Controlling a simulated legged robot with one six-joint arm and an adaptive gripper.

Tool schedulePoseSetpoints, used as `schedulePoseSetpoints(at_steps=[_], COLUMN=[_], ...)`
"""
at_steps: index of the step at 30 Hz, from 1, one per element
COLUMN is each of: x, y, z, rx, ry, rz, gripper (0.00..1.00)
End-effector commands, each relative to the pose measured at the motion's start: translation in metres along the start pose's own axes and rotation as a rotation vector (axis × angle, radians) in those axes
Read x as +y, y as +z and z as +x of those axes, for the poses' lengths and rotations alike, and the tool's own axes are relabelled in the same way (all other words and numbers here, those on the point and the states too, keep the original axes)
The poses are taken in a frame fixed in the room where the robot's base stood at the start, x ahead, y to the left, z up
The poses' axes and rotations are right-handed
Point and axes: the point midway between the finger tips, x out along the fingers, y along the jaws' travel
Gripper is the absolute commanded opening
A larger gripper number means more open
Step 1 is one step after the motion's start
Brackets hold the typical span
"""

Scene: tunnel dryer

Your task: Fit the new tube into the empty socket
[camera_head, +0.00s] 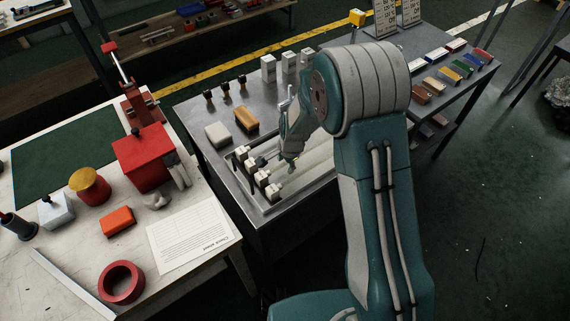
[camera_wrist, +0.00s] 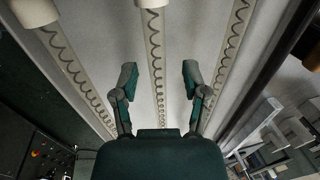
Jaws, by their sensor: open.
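In the wrist view three clear tubes with dark spiral coils inside run lengthwise: a left tube (camera_wrist: 78,75), a middle tube (camera_wrist: 156,50) and a right tube (camera_wrist: 235,45). Pale caps (camera_wrist: 35,12) sit at the far ends of the left and middle ones. My gripper (camera_wrist: 159,76) is open, its fingers on either side of the middle tube; I cannot tell whether they touch it. In the head view my gripper is low over a metal tray beside white sockets (camera_head: 262,178). My arm hides part of the tubes (camera_head: 305,180). I cannot tell which tube is new or which socket is empty.
The steel table (camera_head: 205,105) also holds white boxes (camera_head: 268,68), dark-handled stamps (camera_head: 226,90), an orange brush-like block (camera_head: 246,120) and several coloured blocks (camera_head: 447,74). A left bench carries a red box (camera_head: 143,157), a red ring (camera_head: 121,281) and a paper sheet (camera_head: 192,238).

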Motion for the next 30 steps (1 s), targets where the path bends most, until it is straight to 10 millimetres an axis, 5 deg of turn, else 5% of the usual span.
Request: schedulePoseSetpoints(at_steps=[3,7,22,30], x=[0.0,0.0,-0.001,-0.005], y=[0.0,0.0,0.0,0.001], z=[0.0,0.0,-0.004,-0.036], rx=[0.0,0.0,0.0,0.001], ry=[0.0,0.0,0.0,-0.002], rz=[0.0,0.0,0.0,0.0], gripper=[0.54,0.0,0.0,0.0])
